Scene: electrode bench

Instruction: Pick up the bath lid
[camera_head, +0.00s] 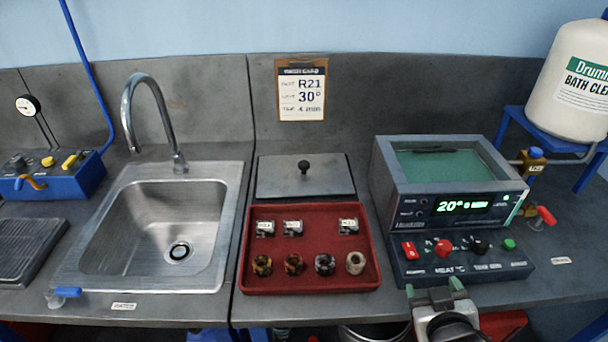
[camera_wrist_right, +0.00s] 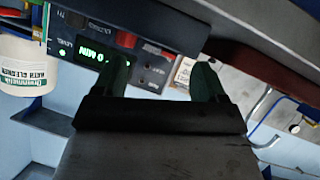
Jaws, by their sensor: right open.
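The bath lid (camera_head: 275,180) is a flat grey plate with a black knob (camera_head: 304,167) on top. It lies on the bench behind the red tray, left of the bath. The bath (camera_head: 384,170) is a grey box with an open top showing green liquid, and its display reads 20°. My right gripper (camera_head: 435,290) is open and empty at the bench's front edge, in front of the bath's control panel, well to the front right of the lid. Its two fingers also show in the right wrist view (camera_wrist_right: 162,80). The lid cannot be made out there. My left gripper is out of view.
A red tray (camera_head: 310,281) with several small labelled blocks and ring-shaped pieces stands in front of the lid. A sink (camera_head: 105,240) with a tall tap (camera_head: 128,110) is to the left. Red and blue valve handles stick out. A white drum (camera_head: 570,80) stands at right.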

